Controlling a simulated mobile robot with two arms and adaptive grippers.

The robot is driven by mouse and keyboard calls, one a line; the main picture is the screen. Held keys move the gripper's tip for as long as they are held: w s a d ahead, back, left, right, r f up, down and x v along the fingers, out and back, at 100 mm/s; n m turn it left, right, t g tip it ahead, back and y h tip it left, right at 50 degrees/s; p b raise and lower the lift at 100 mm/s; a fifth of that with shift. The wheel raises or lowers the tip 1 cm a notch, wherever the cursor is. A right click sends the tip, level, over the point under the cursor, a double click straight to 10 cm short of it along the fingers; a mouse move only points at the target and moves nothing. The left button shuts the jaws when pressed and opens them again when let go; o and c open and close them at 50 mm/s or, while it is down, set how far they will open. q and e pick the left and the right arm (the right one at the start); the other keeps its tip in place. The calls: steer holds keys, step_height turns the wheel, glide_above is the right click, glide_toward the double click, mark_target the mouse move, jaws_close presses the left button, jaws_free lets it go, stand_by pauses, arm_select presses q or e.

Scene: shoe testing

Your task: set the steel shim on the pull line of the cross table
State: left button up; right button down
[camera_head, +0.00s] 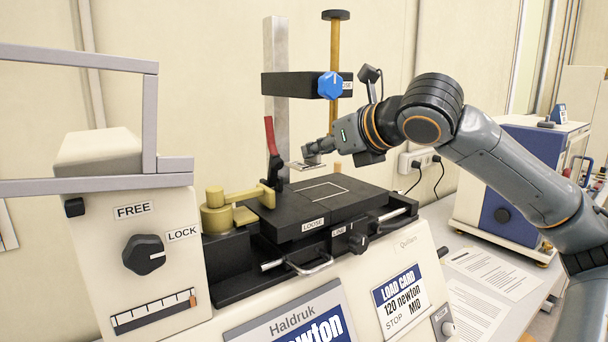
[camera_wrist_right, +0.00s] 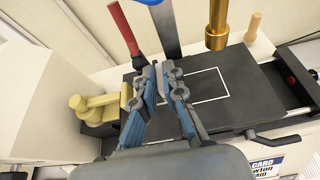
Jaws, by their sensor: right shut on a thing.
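The steel shim (camera_head: 301,165) is a small, thin, pale plate in the head view. My right gripper (camera_head: 312,153) is shut on it and holds it above the back of the black cross table (camera_head: 355,203). The table's top bears a white rectangular outline (camera_head: 325,190), in front of and below the shim. The outline also shows in the right wrist view (camera_wrist_right: 225,95), to the right of the fingers (camera_wrist_right: 162,78). The shim cannot be made out clearly there. My left gripper is not in view.
A red-handled lever (camera_head: 271,136) and a yellow clamp (camera_head: 226,211) stand at the table's left. A steel column (camera_head: 281,125) and a brass spindle (camera_head: 335,48) rise behind. The small knob reading LINE/LOOSE (camera_head: 357,241) is at the front. The table top around the outline is clear.

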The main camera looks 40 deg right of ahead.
mark_target(315, 162)
steer(key=w+f, duration=0.2)
steer(key=f, duration=0.1)
steer(key=shift+w+d+p, duration=0.15)
steer(key=shift+p, duration=0.15)
steer(key=shift+w+f, duration=0.1)
steer(key=shift+f, duration=0.05)
steer(key=f, duration=0.1)
steer(key=f+b, duration=0.1)
steer(key=shift+w+f, duration=0.3)
steer(key=shift+f, duration=0.6)
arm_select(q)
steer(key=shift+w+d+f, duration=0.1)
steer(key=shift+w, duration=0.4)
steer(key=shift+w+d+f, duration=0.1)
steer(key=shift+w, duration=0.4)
